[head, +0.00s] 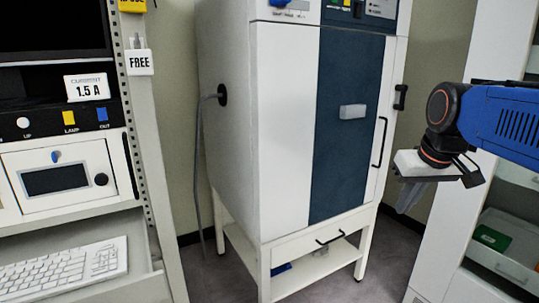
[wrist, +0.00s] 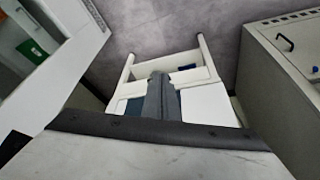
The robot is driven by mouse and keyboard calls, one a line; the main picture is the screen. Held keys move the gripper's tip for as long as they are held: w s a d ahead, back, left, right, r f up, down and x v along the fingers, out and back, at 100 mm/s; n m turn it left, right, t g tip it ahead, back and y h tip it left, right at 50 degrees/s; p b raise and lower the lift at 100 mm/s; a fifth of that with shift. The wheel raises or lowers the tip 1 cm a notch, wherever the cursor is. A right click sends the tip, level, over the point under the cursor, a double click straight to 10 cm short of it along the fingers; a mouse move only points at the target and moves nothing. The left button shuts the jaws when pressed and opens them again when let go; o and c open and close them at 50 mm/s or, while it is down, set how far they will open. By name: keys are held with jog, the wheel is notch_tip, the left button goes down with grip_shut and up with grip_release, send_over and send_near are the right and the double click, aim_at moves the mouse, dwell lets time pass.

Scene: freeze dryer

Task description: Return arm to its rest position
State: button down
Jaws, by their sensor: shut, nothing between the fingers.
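My blue arm (head: 505,118) reaches in from the right edge of the head view. My gripper (head: 408,200) hangs at its end, pointing down, shut and empty. It is in front of and to the right of the freeze dryer (head: 283,130), apart from it in the picture. The freeze dryer is a white cabinet with a dark blue door panel on a white stand. In the wrist view, the closed fingers (wrist: 160,95) show at the centre, with the white stand (wrist: 198,58) beyond them.
An equipment rack (head: 70,160) with a keyboard (head: 65,270) on a pulled-out tray stands at the left. A white shelf unit (head: 440,240) with a green item (head: 492,238) in a drawer stands at the right. Grey floor (head: 345,285) lies between them.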

jog(key=s+a+f, duration=0.2)
jog(key=s+f, duration=1.3)
jog(key=f, duration=0.1)
jog(key=shift+s+f, duration=0.2)
jog(key=shift+s, duration=0.1)
jog(key=shift+a, duration=0.1)
